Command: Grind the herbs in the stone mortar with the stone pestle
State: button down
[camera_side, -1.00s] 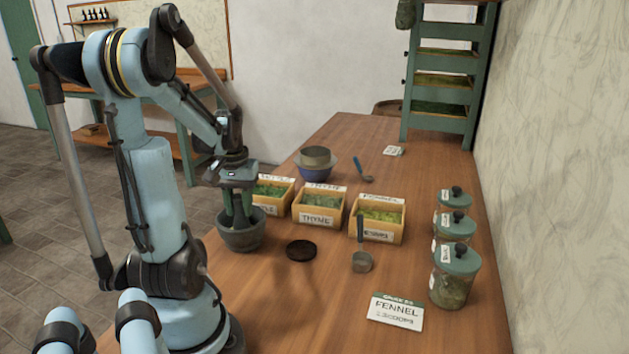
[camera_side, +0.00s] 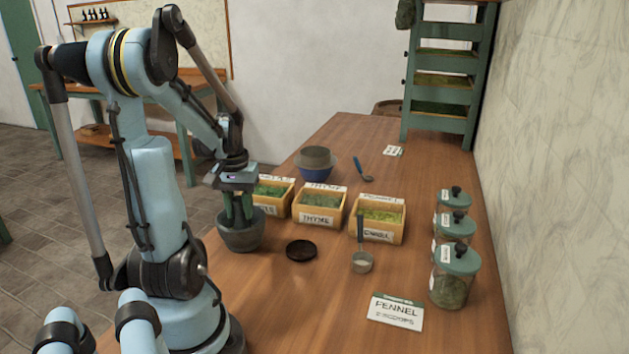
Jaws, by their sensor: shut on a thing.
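The grey stone mortar (camera_side: 241,236) stands on the table near its left edge. My gripper (camera_side: 238,214) is right above it, pointing down, with its green fingers reaching into the bowl. It is shut on the stone pestle, which is mostly hidden by the fingers and the mortar wall. The herbs inside the mortar cannot be seen from this side.
Wooden boxes of herbs, including thyme (camera_side: 319,220) and fennel (camera_side: 377,235), stand right of the mortar. A black disc (camera_side: 301,250), a scoop (camera_side: 362,262), a fennel card (camera_side: 396,311), lidded jars (camera_side: 453,277) and a blue bowl (camera_side: 315,173) are on the table.

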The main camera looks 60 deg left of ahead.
jog(key=shift+f, duration=0.2)
jog(key=shift+s, duration=0.1)
